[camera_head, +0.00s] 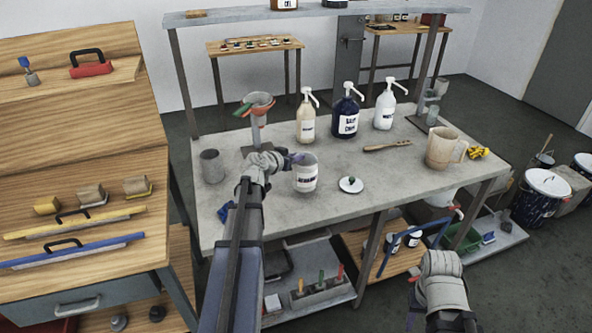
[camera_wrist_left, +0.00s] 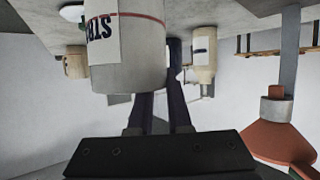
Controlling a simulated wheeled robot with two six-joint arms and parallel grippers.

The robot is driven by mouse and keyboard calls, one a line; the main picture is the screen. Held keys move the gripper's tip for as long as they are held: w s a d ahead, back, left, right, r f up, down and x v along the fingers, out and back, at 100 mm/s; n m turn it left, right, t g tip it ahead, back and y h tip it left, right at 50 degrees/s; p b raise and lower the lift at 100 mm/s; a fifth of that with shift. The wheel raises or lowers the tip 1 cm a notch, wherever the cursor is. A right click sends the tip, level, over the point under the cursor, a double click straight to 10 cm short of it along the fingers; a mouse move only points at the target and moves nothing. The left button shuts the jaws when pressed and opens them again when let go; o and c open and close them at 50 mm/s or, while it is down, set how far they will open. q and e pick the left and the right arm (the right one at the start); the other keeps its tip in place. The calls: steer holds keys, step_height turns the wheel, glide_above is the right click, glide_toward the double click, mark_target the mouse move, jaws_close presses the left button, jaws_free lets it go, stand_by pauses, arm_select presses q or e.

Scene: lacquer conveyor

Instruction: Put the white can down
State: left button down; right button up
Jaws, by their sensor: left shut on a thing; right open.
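The white can (camera_head: 306,177) has a dark-lettered label and stands upright at the middle of the grey workbench (camera_head: 262,215). My left gripper (camera_head: 291,159) is shut on its upper left side. In the left wrist view, which looks upside down, the can (camera_wrist_left: 127,52) fills the upper middle, with the dark fingers (camera_wrist_left: 160,112) at it. I cannot tell whether the can's base touches the bench. A round white lid with a dark knob (camera_head: 351,184) lies just right of the can. My right gripper (camera_head: 441,265) is open and empty, in front of the bench.
A grey cup (camera_head: 212,166) and a funnel on a stand (camera_head: 257,106) are left and behind. Pump bottles (camera_head: 307,119), (camera_head: 346,113), (camera_head: 384,108) line the back. A wooden brush (camera_head: 387,146) and a beige jug (camera_head: 444,148) are right.

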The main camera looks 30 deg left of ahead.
arm_select(q)
steer(key=shift+f+b, duration=1.7)
steer(key=shift+f, duration=0.15)
steer(key=shift+f, duration=0.1)
steer(key=c, duration=0.8)
jaws_free()
steer(key=shift+c, duration=0.2)
steer(key=shift+s+r, duration=0.3)
steer(key=shift+r, duration=0.05)
steer(key=p+v, duration=0.5)
steer(key=v, duration=0.6)
steer(key=shift+s, duration=0.2)
